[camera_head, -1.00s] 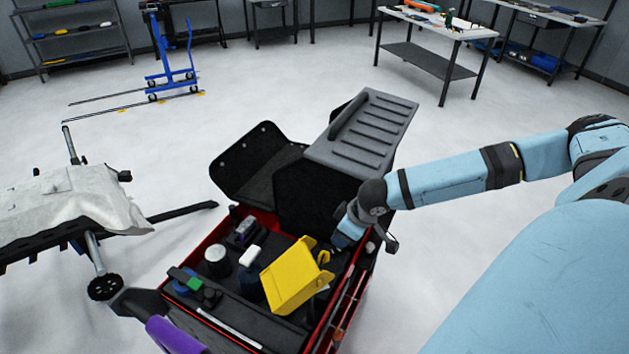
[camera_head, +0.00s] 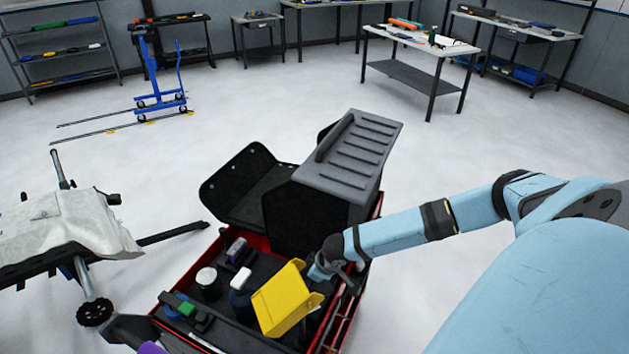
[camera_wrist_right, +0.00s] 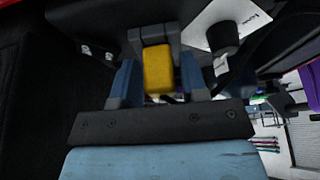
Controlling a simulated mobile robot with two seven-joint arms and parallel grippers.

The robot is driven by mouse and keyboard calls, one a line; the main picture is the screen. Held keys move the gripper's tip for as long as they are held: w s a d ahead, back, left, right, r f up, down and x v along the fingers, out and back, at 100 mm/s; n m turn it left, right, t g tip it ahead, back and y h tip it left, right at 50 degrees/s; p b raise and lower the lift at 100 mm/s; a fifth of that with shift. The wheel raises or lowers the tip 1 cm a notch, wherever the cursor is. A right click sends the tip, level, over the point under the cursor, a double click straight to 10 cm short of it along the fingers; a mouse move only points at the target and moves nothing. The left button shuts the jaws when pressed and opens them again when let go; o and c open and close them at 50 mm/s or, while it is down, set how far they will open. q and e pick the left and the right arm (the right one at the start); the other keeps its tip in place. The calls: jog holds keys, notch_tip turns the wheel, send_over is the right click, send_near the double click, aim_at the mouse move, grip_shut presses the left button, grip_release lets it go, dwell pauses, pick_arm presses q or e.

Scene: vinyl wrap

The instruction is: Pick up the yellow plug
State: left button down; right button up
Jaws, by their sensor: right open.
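A boxy yellow piece, which looks like the yellow plug (camera_head: 283,300), stands tilted among the items in the red and black open toolbox (camera_head: 341,325). My right gripper (camera_head: 322,270) reaches down into the toolbox from the right, close beside the yellow piece's upper right side. In the right wrist view a yellow block (camera_wrist_right: 158,68) sits between the two blue fingers of my right gripper (camera_wrist_right: 159,80), with a dark grey part above it. The fingers are open around it; I cannot tell whether they touch it.
A white-topped bottle (camera_head: 240,280), a round container (camera_head: 207,282) and a green and blue item (camera_head: 186,308) lie close by in the toolbox. Its grey lid (camera_head: 349,155) stands open behind my right gripper. A covered stand (camera_head: 65,228) is at left.

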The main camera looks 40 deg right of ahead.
jog(key=shift+s, duration=0.1)
jog(key=shift+c, duration=0.9)
jog(key=c, duration=0.5)
jog(key=shift+o, duration=0.2)
notch_tip(320, 180, up, 25)
jog(key=p, duration=0.3)
dwell(0.6)
jog(key=shift+a, duration=0.1)
